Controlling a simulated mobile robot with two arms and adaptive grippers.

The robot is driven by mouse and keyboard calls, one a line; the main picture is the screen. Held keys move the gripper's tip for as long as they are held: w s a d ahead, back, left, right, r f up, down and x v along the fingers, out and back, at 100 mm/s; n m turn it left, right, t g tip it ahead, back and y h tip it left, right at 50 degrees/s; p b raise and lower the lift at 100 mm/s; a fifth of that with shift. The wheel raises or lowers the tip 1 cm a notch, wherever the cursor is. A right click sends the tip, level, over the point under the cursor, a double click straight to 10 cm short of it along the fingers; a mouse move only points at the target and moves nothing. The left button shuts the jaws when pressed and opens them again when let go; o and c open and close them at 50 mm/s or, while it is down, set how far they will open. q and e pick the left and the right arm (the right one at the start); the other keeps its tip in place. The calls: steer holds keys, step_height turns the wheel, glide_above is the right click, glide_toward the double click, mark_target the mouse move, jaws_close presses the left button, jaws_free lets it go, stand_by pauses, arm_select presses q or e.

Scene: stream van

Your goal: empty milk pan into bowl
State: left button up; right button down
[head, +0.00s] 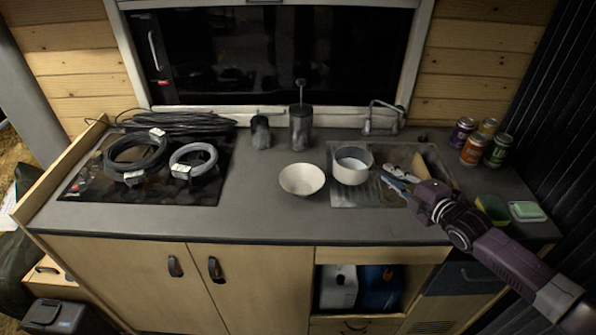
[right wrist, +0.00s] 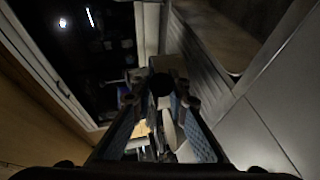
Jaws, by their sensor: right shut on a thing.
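The milk pan (head: 352,174) is white and round. It looks upright, at the left part of the sink area, with a pale patch showing inside. The bowl (head: 302,181) is cream, open and upright on the grey counter, just left of the pan and apart from it. My right gripper (head: 393,181) is right of the pan, shut on what looks like the pan's handle, which the fingers mostly hide. In the right wrist view its fingers (right wrist: 160,110) show with blue pads; the dark parts between them are hard to make out. My left gripper is not in view.
Behind stand a tap (head: 383,117), a dark grinder-like jar (head: 300,128) and a small dark cup (head: 261,132). Black cable coils (head: 135,155) lie at left. Several cans (head: 473,150) and a green sponge (head: 526,211) are at right. Counter in front of the bowl is clear.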

steer(key=shift+r, duration=0.25)
arm_select(q)
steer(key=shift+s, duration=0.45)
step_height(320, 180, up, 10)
steer(key=p, duration=1)
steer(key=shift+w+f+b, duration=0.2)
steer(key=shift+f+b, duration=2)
steer(key=shift+b, duration=0.05)
arm_select(e)
steer(key=s+a+r+n+t+h, duration=0.1)
steer(key=s+a+r+n+h, duration=0.2)
steer(key=a+r+n, duration=0.5)
steer(key=shift+s+a+r+t, duration=0.3)
steer(key=shift+s+a+r, duration=0.25)
steer(key=shift+a, duration=1.3)
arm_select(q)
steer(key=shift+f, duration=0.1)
arm_select(e)
steer(key=shift+a+f, duration=0.1)
